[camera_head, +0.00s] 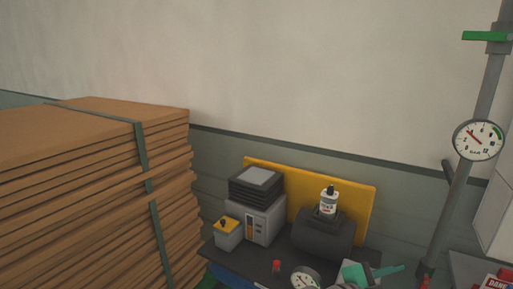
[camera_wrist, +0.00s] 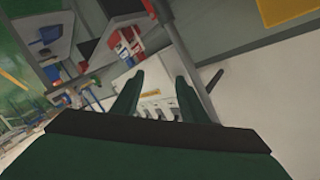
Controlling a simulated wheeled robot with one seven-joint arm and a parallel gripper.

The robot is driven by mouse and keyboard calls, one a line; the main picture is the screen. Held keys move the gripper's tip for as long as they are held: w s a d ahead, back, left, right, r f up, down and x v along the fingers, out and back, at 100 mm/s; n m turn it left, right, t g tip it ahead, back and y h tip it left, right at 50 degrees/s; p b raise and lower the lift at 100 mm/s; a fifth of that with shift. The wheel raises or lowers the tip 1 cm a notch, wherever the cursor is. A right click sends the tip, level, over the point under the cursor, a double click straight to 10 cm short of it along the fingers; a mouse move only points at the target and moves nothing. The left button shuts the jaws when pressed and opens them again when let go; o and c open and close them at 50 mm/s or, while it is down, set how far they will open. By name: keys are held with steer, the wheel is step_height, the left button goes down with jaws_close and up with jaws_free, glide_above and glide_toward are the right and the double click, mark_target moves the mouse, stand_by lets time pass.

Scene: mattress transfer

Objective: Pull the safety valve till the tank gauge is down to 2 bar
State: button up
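A dark grey cylindrical tank (camera_head: 322,238) sits on a bench in the head view. A round white gauge (camera_head: 305,279) stands in front of it, cut by the bottom edge; its reading is too small to tell. A small red-topped part (camera_head: 277,266) stands left of this gauge; I cannot tell whether it is the safety valve. My gripper (camera_wrist: 154,88) shows in the wrist view with its two dark green fingers apart. Nothing is held between them; a white slotted box (camera_wrist: 152,100) shows beyond. I cannot make out the gripper for certain in the head view.
A larger gauge (camera_head: 478,140) with a red needle pointing up and left hangs on a grey pipe (camera_head: 463,195). Stacked brown boards (camera_head: 90,190) fill the left. A grey machine (camera_head: 258,218) and a teal-handled item (camera_head: 385,271) are on the bench (camera_head: 238,259).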

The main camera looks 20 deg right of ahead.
steer(key=w+a+f+n+t+y, duration=0.2)
steer(key=a+f+n+t+y, duration=0.2)
steer(key=a+f+n+t, duration=0.6)
steer(key=w+a+f+n+t+y, duration=0.25)
steer(key=a+f+n+t, duration=0.4)
steer(key=a+n, duration=0.7)
steer(key=s+a+f+n+y, duration=0.1)
steer(key=s+a+f+y, duration=0.3)
steer(key=a, duration=0.3)
steer(key=s+a+f+n+y, duration=0.1)
steer(key=s+a+f+y, duration=0.2)
steer(key=s+a, duration=0.35)
steer(key=s+a+g+y, duration=0.1)
steer(key=s+a+y, duration=0.1)
steer(key=s+a, duration=0.9)
steer(key=v, duration=0.2)
steer(key=shift+s, duration=0.3)
steer(key=shift+w+a, duration=0.1)
